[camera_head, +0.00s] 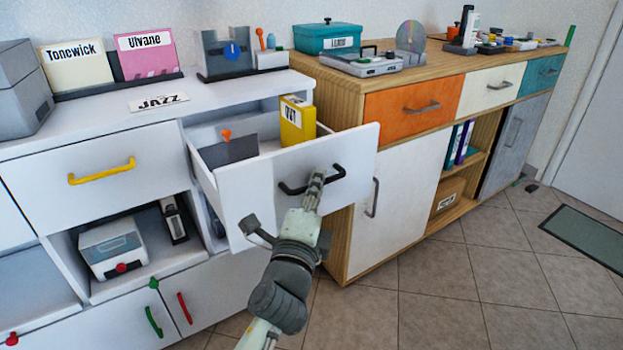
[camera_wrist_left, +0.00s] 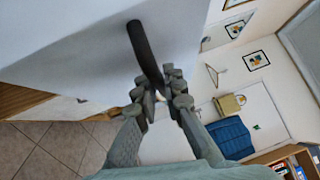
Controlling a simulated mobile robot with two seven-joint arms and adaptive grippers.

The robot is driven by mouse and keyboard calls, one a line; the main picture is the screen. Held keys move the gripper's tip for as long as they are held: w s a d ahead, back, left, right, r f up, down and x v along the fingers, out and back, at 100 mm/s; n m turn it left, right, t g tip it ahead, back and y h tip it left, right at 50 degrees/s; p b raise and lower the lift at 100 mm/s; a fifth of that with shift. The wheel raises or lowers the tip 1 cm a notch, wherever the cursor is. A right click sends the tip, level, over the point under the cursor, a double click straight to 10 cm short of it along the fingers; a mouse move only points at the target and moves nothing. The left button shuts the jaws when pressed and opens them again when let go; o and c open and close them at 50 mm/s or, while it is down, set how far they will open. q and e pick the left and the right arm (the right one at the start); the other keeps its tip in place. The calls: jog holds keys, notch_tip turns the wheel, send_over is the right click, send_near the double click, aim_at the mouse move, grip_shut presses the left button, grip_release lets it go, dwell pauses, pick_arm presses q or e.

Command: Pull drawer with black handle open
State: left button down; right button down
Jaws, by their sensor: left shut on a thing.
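The white drawer (camera_head: 250,200) with the black handle (camera_head: 340,172) stands pulled out from the white cabinet in the head view. Inside it are a yellow box labelled "OUT" (camera_head: 298,122) and a dark divider (camera_head: 229,150) with an orange knob. My left gripper (camera_head: 315,185) is at the right part of the handle, in front of the drawer face. In the left wrist view the gripper (camera_wrist_left: 162,92) is shut on the handle (camera_wrist_left: 145,52) near its end. The fingers partly hide the handle. My right gripper is not in view.
A drawer with a yellow handle (camera_head: 101,171) is closed to the left. The wooden cabinet (camera_head: 345,225) stands close to the open drawer's right side. Tiled floor (camera_head: 450,290) is clear at the right front. A green mat (camera_head: 592,238) lies by the door.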

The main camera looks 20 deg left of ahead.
pick_arm(q)
jog(key=shift+s+d, duration=0.55)
jog(key=shift+d, duration=0.25)
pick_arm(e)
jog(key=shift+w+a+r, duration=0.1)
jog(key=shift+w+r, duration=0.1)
pick_arm(q)
jog(key=c, duration=1.9)
grip_release()
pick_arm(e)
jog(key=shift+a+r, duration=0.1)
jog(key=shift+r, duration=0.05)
